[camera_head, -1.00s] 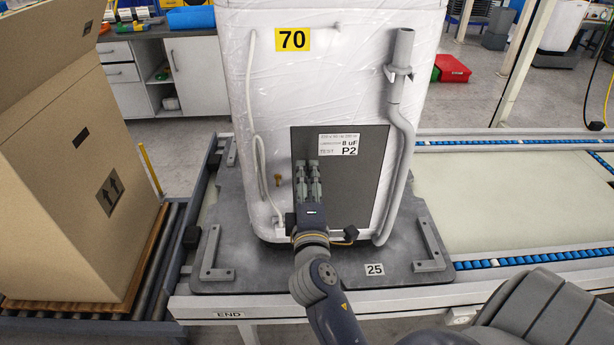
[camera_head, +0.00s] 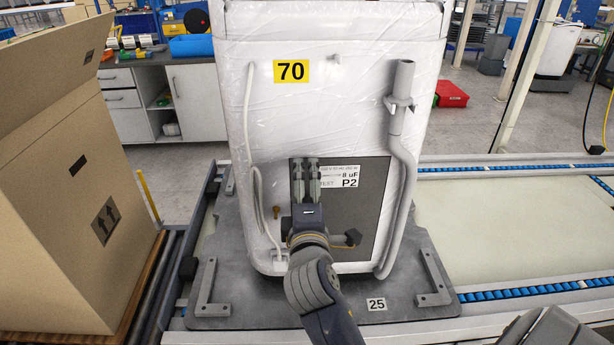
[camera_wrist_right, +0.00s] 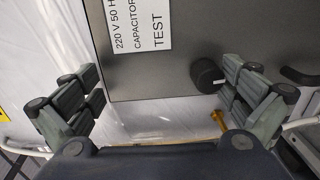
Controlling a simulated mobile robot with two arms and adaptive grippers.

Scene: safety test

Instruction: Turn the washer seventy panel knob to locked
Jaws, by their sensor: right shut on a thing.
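The washer (camera_head: 335,115) stands upright in plastic wrap, marked with a yellow 70 label (camera_head: 291,71). Its dark grey lower panel (camera_head: 365,215) carries a white label (camera_head: 345,176) and also fills much of the right wrist view (camera_wrist_right: 215,30). A black round knob (camera_wrist_right: 207,75) shows on the panel in the right wrist view; in the head view it is hidden. My right gripper (camera_head: 305,170) is in front of the panel, overlapping the label's left edge. It is shut on the knob, which shows close beside the right-hand finger; the left-hand finger (camera_wrist_right: 70,105) looks apart. My left gripper is out of view.
A brass fitting (camera_head: 276,212) and a white cable (camera_head: 250,110) lie left of the panel, a grey hose (camera_head: 405,160) right. A dark pallet (camera_head: 400,294) bears the washer. A large cardboard box (camera_head: 60,190) stands at left. The conveyor (camera_head: 530,230) at right is clear.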

